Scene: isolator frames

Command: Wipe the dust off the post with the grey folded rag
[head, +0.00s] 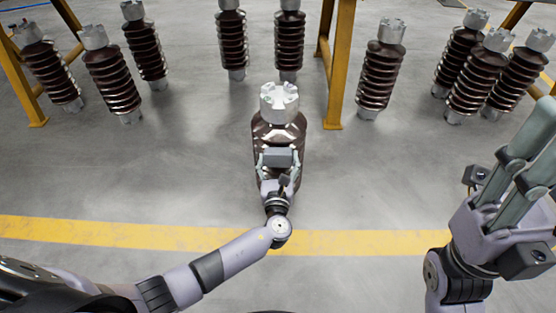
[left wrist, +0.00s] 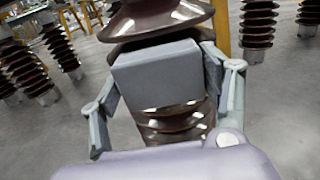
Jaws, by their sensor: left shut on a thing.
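The post (head: 279,131) is a dark brown ribbed insulator with a pale metal cap, standing upright on the floor in the middle of the head view. Its glossy ribs (left wrist: 165,20) fill the top middle of the left wrist view. My left gripper (head: 279,153) is shut on the grey folded rag (left wrist: 158,75), a flat block between its fingers. The rag is in front of the post's near side and hides part of the ribs; I cannot tell whether it touches them. No dust can be made out. My right gripper (head: 515,180) is raised at the right, away from the post.
Several similar brown insulators stand behind, such as one at the right (head: 380,78) and one at the left (head: 113,78). Yellow frame legs (head: 336,65) rise among them. A yellow line (head: 130,234) crosses the grey floor. The floor around the post is clear.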

